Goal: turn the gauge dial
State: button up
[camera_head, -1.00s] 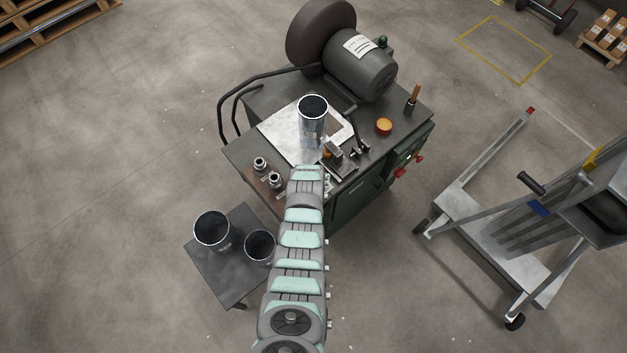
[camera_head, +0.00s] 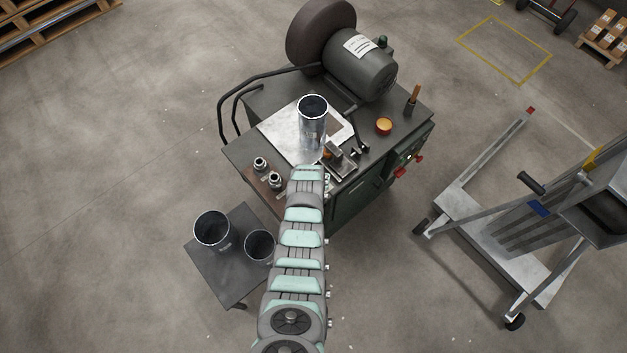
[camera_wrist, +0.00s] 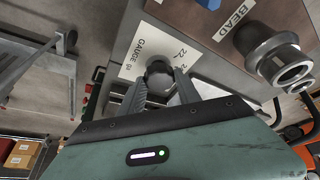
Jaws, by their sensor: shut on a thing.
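The gauge dial (camera_wrist: 159,76) is a dark round knob on a pale plate (camera_wrist: 128,68) lettered "GAUGE", with numbers such as 22 and 24 around it. My gripper (camera_wrist: 160,92) is shut on the dial, one dark finger on each side of it in the wrist view. The finger contact is partly hidden by the gripper body. In the head view my arm reaches up to the front edge of the machine bench (camera_head: 375,180), and its end hides the dial there.
Two silver rollers (camera_head: 267,170) stand left of my arm; one sits near the "BEAD" label (camera_wrist: 232,20). A metal duct (camera_head: 312,125) stands on the bench. Two ducts stand on a low table (camera_head: 238,285). A lift cart (camera_head: 500,250) is at right.

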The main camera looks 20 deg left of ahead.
grip_shut()
jog(key=shift+n, duration=0.3)
jog(key=shift+d+n, duration=0.1)
jog(key=shift+n, duration=0.2)
jog(key=n+b, duration=0.1)
jog(key=n+y+b, duration=0.1)
jog(key=shift+w+f+n, duration=0.1)
jog(key=shift+f+n, duration=0.05)
jog(key=shift+n, duration=0.15)
jog(key=n+g+y+b, duration=0.1)
jog(key=n+b, duration=0.1)
jog(key=shift+d+b, duration=0.1)
jog(key=shift+b, duration=0.25)
jog(key=shift+n+b, duration=0.3)
jog(key=shift+n, duration=0.1)
